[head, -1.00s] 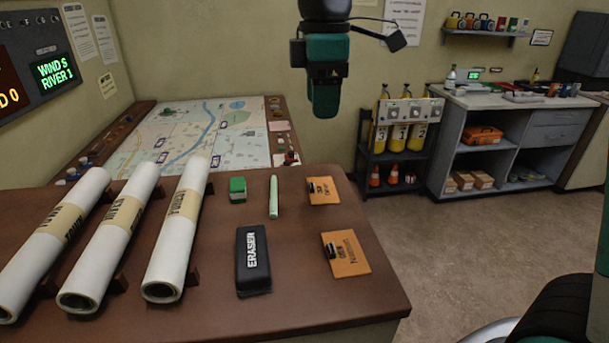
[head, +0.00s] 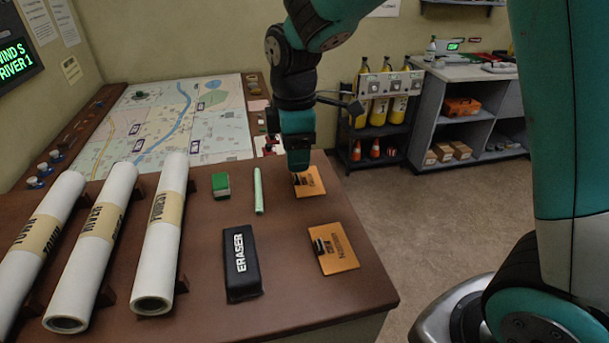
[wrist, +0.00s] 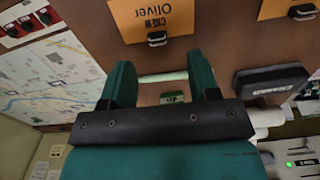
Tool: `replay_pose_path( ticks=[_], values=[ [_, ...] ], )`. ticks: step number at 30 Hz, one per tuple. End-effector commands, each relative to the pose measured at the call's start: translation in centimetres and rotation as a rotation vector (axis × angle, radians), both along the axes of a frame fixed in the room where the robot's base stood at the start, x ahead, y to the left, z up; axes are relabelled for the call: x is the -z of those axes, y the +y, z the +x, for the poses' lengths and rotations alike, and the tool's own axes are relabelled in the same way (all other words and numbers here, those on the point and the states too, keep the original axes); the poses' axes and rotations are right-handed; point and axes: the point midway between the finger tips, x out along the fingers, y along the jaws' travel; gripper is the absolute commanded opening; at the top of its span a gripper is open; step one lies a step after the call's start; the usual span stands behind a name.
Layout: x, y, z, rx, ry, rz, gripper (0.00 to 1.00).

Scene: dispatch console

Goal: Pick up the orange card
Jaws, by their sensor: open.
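Two orange cards with black clips lie flat on the brown desk (head: 290,285). The far orange card (head: 313,183) is partly covered by my gripper (head: 299,168) in the head view. In the wrist view this card (wrist: 145,22) reads "CREW Oliver" and lies beyond my fingertips, its clip towards them. The near orange card (head: 335,252) lies closer to the desk's front right; part of it shows at the wrist view's top right (wrist: 285,8). My gripper (wrist: 160,76) is open and empty, pointing down by the far card. Its exact height is hard to tell.
A green block (head: 221,185), a pale green stick (head: 258,190) and a black eraser (head: 241,264) lie left of the cards. Several rolled maps (head: 163,240) rest further left. A flat map (head: 170,125) lies behind. The desk's right edge is close to the cards.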

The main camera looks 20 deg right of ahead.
Motion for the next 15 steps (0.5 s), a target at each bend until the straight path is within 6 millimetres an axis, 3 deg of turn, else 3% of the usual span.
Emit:
replay_pose_path(
  ticks=[9, 15],
  values=[
    [4.1, -0.1, 0.3, 0.002, 0.005, -0.001, 0.55],
    [5.0, -0.1, 0.3, 0.002, 0.000, 0.000, 0.55]
  ],
)
